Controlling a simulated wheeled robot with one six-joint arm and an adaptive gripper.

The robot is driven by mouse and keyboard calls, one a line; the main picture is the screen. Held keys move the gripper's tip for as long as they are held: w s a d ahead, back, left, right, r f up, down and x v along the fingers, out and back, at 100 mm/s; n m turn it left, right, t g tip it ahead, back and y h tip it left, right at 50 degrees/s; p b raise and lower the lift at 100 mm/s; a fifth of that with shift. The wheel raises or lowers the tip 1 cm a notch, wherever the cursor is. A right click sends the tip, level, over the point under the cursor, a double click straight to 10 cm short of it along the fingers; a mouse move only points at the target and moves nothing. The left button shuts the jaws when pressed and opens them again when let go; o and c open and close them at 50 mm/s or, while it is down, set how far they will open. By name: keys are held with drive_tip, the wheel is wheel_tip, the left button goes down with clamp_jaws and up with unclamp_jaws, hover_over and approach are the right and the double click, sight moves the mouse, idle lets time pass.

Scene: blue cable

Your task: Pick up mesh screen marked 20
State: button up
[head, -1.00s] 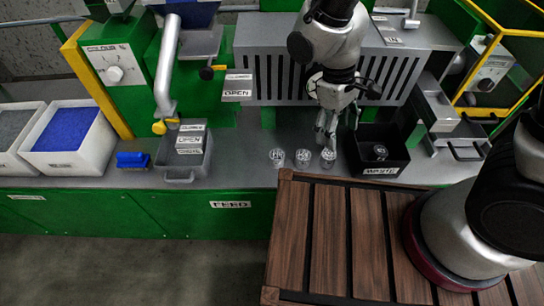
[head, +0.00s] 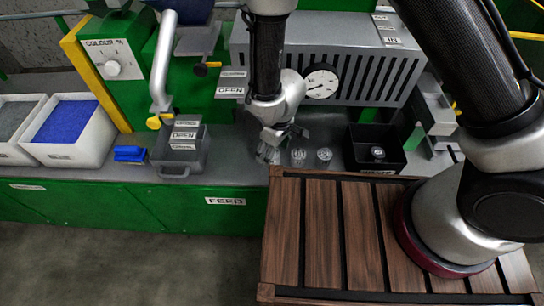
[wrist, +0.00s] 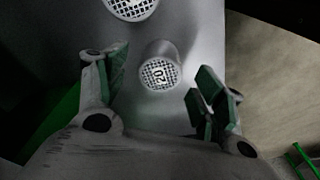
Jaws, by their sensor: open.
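The mesh screen marked 20 (wrist: 160,75) is a small grey cylinder with a round mesh top, standing on the metal bench. In the wrist view it sits between and just beyond my open fingertips, apparently not held. In the head view my gripper (head: 277,142) is over the leftmost of three screens (head: 267,154), partly hiding it; this appears to be the one marked 20. The middle screen (head: 298,156) and right screen (head: 323,154) stand beside it. Their marks are too small to read in the head view.
A black waste bin (head: 404,160) stands to the right with a round item (head: 377,153) inside. A grey open tray (head: 201,160) and blue brush (head: 130,154) lie left. The slatted machine (head: 250,55) with its dial is behind. A wooden slatted platform (head: 322,240) is in front.

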drive_tip(key=shift+f, duration=0.5)
drive_tip(key=shift+c, duration=0.2)
drive_tip(key=c, duration=1.2)
drive_tip(key=shift+r, duration=0.1)
